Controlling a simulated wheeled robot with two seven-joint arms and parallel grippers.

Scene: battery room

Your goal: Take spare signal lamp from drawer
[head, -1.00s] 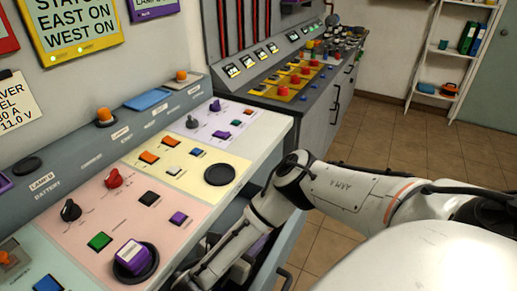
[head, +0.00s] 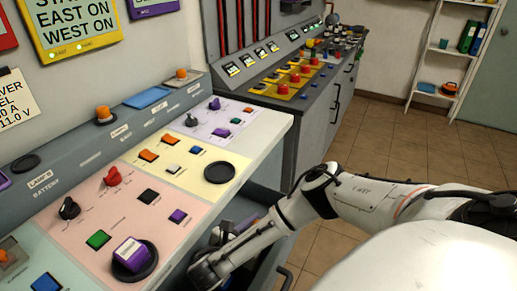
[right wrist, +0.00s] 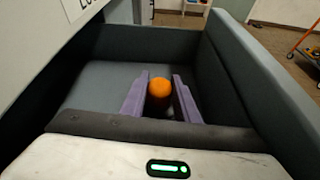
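The spare signal lamp, with a round orange cap (right wrist: 160,88) and a dark base, is inside the open grey drawer (right wrist: 226,70) in the right wrist view. My right gripper (right wrist: 160,82) has two purple fingers, spread apart, one on each side of the lamp. I cannot tell whether they touch it. In the head view my right arm reaches down into the drawer (head: 270,262) below the console edge. The lamp is hidden there. My left gripper is not in view.
A black handle (head: 286,280) is on the drawer front. A grey cabinet (head: 325,110) stands behind. Tiled floor (head: 395,150) is clear at the right.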

